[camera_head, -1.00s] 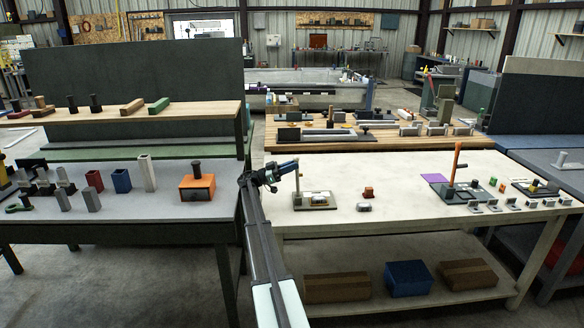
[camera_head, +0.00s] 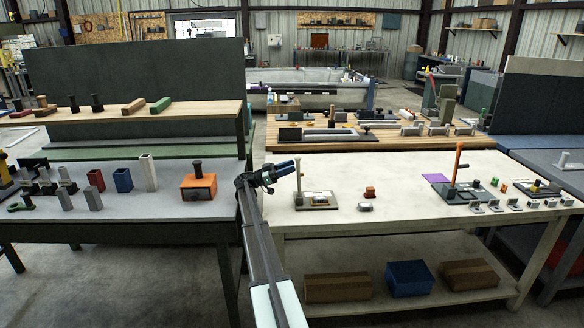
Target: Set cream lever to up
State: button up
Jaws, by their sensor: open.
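The cream lever (camera_head: 300,182) stands roughly upright on a small flat base plate (camera_head: 316,203) at the left front of the cream workbench. A short knobbed part (camera_head: 328,196) sits at the plate's right side. My gripper (camera_head: 293,166) is open, its dark blue fingers pointing right at the upper part of the lever. The fingertips overlap or nearly meet the lever in the picture; I cannot tell whether they touch it or are around it.
An orange lever (camera_head: 456,162) stands on a dark plate farther right. A grey table (camera_head: 130,205) with an orange box (camera_head: 197,188) is at left. The bench's middle is mostly clear.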

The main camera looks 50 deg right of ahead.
jog(key=v, duration=0.5)
jog(key=shift+w+a, duration=0.1)
jog(key=shift+w, duration=0.05)
dwell(0.3)
